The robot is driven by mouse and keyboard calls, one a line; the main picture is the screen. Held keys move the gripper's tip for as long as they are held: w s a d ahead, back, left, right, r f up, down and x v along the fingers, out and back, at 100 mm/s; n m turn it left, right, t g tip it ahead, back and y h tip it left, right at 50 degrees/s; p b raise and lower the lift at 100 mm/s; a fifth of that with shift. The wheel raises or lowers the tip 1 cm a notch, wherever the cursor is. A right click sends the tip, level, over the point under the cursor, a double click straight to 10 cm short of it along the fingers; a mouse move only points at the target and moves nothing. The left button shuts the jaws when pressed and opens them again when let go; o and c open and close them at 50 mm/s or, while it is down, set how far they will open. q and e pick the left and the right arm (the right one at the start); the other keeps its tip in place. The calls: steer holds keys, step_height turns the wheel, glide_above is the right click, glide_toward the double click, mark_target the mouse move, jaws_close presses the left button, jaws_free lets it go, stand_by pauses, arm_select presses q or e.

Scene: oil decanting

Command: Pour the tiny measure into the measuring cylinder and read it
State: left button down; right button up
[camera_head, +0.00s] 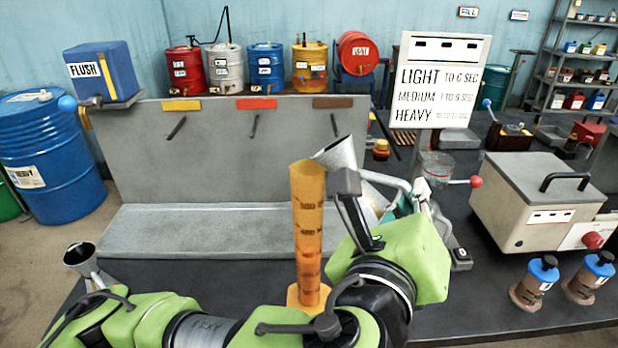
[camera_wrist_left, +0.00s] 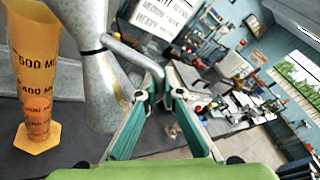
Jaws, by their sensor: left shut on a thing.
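The measuring cylinder (camera_head: 308,230) is a tall amber tube on a hexagonal foot, standing upright on the dark bench. It also shows in the left wrist view (camera_wrist_left: 38,80). My left gripper (camera_wrist_left: 158,92) is shut on the measure's handle. In the head view the arm hides much of the measure. I see no stream. My right gripper is not in view.
A small metal cup (camera_head: 82,257) stands at the left. A grey tray (camera_head: 200,232) lies behind the cylinder. The sign board (camera_head: 440,80), a beige machine (camera_head: 537,200) and two blue-capped jars (camera_head: 533,284) are to the right.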

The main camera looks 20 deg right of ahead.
arm_select(q)
step_height(320, 180, down, 10)
steer(key=s+d+m+t+b, duration=0.1)
steer(key=s+m+b, duration=0.1)
steer(key=m+b, duration=0.5)
steer(key=shift+d+t+b, duration=0.3)
